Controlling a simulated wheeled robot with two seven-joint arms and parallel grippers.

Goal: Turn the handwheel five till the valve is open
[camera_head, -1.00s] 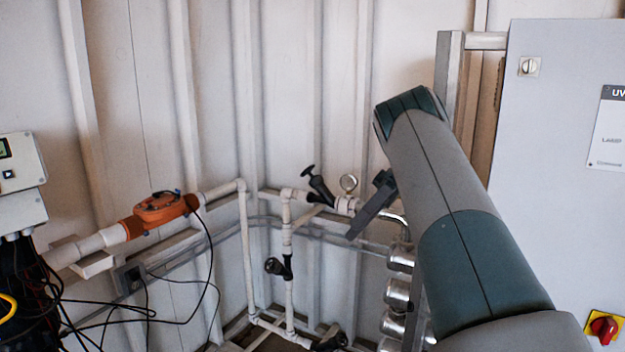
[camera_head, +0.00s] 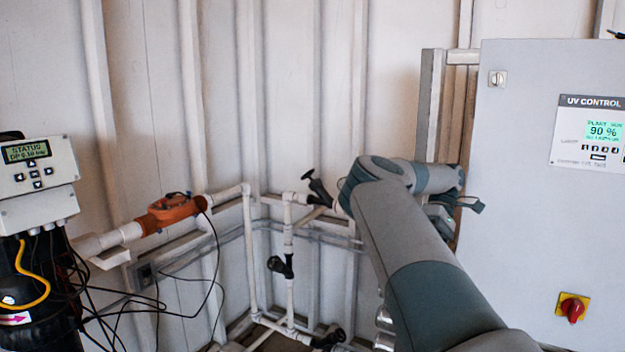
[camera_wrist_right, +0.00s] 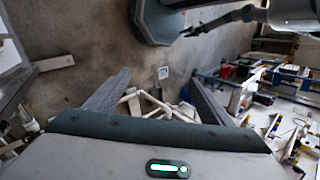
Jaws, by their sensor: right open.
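Several black handwheels sit on the white pipework in the head view: an upper one (camera_head: 317,184) on an angled valve, a middle one (camera_head: 277,264) on the vertical pipe, and a low one (camera_head: 329,339) near the floor. No number shows, so I cannot tell which is five. My right gripper (camera_head: 452,210) is in front of the cabinet's left edge, right of the handwheels and apart from them. In the right wrist view its two fingers (camera_wrist_right: 159,78) are spread with nothing gripped between them. My left gripper is not in view.
The UV control cabinet (camera_head: 520,210) stands at right with a red knob (camera_head: 572,308) and a display reading 90 %. A status controller (camera_head: 30,170) and loose black cables are at left. An orange flow meter (camera_head: 170,211) sits on the pipe. My right arm hides part of the pipes.

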